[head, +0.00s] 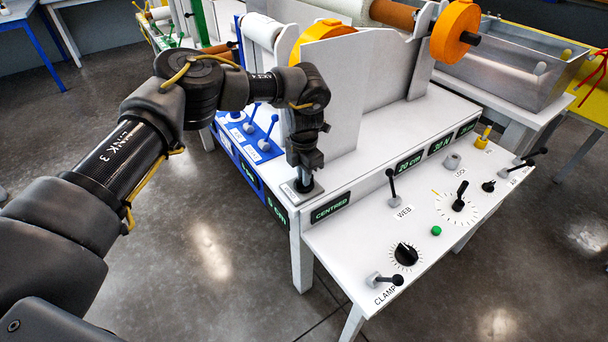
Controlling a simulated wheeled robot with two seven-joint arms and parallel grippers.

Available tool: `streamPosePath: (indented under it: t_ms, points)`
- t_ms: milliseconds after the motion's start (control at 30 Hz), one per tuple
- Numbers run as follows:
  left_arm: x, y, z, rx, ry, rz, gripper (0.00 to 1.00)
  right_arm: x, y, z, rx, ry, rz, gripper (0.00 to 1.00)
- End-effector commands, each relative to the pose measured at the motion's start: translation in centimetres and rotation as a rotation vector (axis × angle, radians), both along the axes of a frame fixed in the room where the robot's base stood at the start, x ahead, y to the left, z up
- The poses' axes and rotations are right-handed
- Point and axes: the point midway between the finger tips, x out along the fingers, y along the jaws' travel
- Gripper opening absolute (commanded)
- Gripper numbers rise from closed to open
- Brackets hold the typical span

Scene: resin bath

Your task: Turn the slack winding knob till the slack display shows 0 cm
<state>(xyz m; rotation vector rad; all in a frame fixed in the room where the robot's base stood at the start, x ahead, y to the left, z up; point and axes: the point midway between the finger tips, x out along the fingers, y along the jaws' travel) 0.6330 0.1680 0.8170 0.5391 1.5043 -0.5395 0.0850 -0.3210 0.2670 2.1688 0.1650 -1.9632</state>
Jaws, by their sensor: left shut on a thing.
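My left gripper (305,182) points straight down at the front left corner of the white machine top (345,172). It is shut on a small knob there, which the fingers mostly hide. A small label plate lies beside it, too small to read. A display on the front edge (409,164) reads 20 cm. I cannot tell which one is the slack display. My right gripper is not in view.
A sloping white panel (340,250) in front carries a dial (405,254), levers and a green button (436,230). Blue levers (268,135) stand left of the gripper. An upright white plate (333,85) rises close behind my wrist. A metal bath (515,65) stands at the back right.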

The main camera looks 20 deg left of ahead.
Motion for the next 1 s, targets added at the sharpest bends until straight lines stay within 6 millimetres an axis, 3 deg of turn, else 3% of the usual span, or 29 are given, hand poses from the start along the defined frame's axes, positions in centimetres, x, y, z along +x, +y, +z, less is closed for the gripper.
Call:
streamPosePath:
  t_ms: [500,1000]
  points:
    - [0.17,0.04,0.20,0.000,-0.006,-0.335,0.00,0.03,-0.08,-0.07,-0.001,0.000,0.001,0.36]
    - [0.17,0.07,0.22,0.001,-0.005,-0.401,0.00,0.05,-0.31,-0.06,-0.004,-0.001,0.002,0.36]
